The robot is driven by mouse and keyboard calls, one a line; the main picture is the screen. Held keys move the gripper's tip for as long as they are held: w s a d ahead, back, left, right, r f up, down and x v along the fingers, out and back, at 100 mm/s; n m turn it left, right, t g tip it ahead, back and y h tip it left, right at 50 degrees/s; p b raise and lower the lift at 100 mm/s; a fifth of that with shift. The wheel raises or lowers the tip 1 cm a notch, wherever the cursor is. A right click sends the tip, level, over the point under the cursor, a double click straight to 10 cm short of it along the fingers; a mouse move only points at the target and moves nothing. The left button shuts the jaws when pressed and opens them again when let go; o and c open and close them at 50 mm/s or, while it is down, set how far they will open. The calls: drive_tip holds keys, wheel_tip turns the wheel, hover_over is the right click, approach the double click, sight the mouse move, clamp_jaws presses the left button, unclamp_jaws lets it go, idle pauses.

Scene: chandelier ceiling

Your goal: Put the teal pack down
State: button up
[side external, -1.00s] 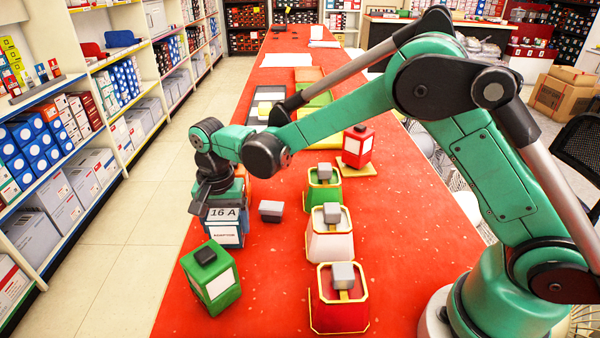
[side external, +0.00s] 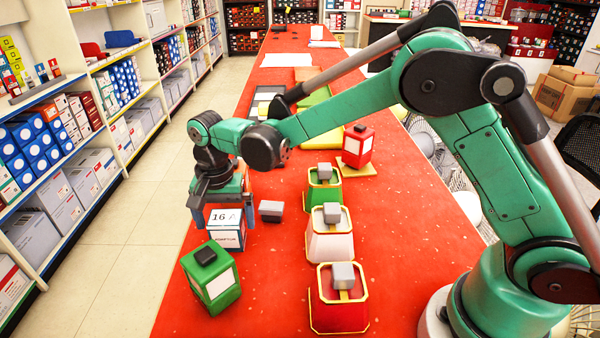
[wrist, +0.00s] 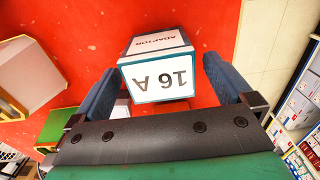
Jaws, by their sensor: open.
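The teal pack (side external: 228,234), a box with teal edges, white faces and a "16 A" label on top, stands upright on the red table near its left edge. It also shows in the wrist view (wrist: 158,72), label side toward the camera. My gripper (side external: 222,212) is open, its blue fingers spread to either side at the pack's top. In the wrist view the fingers of my gripper (wrist: 160,88) stand apart, with visible gaps to the pack. The pack's underside is hidden.
A green pack (side external: 211,277) stands in front of the teal one. A small grey block (side external: 271,211) lies to its right. Green (side external: 324,188), white (side external: 330,240) and red (side external: 339,310) packs form a row further right. Another red pack (side external: 358,146) stands behind.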

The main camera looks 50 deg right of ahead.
sight(225, 217)
wheel_tip(225, 217, up, 10)
drive_tip(key=s+d+n+t, duration=0.2)
drive_tip(key=s+d+n, duration=0.1)
drive_tip(key=s, duration=0.1)
drive_tip(key=s+d+n+t, duration=0.2)
drive_tip(key=s+d, duration=0.2)
drive_tip(key=s+d+n+t, duration=0.2)
drive_tip(key=s+d+n, duration=0.1)
drive_tip(key=s, duration=0.2)
drive_tip(key=shift+d+n+t, duration=0.3)
drive_tip(key=shift+d+t, duration=0.1)
drive_tip(key=shift+s+d+f, duration=0.1)
drive_tip(key=shift+s+f, duration=0.05)
drive_tip(key=shift+s, duration=0.1)
